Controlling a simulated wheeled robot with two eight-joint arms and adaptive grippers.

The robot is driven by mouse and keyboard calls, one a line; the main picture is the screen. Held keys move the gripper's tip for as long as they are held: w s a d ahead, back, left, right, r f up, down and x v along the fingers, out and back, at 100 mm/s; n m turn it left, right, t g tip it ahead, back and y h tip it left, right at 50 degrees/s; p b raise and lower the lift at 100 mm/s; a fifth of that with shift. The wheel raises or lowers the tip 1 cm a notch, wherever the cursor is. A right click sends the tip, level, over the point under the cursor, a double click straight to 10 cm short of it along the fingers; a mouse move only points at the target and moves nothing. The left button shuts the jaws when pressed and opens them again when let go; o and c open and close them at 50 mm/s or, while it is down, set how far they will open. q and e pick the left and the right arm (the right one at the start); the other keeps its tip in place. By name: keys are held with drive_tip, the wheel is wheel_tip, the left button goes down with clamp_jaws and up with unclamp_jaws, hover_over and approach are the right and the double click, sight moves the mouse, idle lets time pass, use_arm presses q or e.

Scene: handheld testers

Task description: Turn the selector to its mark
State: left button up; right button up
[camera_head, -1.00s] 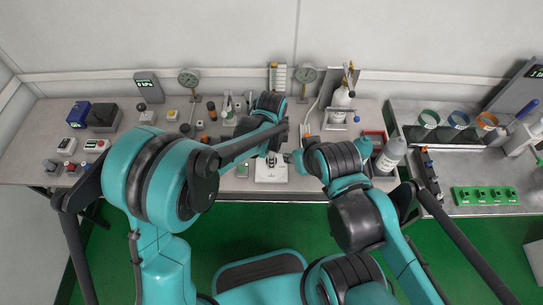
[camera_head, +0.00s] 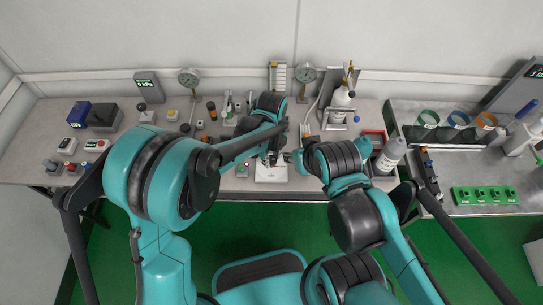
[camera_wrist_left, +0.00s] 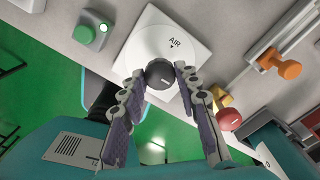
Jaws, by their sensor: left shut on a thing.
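The selector is a dark round knob (camera_wrist_left: 158,74) with a short white line on its face. It sits on a white plate (camera_wrist_left: 188,32) lettered AIR with a small dark triangle. The white line does not point clearly at the triangle. In the head view the plate (camera_head: 271,176) lies at the bench's front edge and my gripper mostly hides the knob. My left gripper (camera_wrist_left: 160,72) is shut on the knob, one finger on each side. It also shows in the head view (camera_head: 271,158). My right gripper (camera_head: 291,157) is close by on the right; its jaws are unclear.
A green button box (camera_wrist_left: 85,33) stands beside the plate. Orange (camera_wrist_left: 288,69) and red (camera_wrist_left: 229,119) knobs lie on the other side. A white bottle (camera_head: 391,155) stands near my right arm.

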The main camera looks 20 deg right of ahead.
sight(271, 159)
idle(0.4)
use_arm(q)
drive_tip(key=o, duration=1.2)
drive_tip(key=shift+c, duration=0.2)
wheel_tip(271, 159, up, 12)
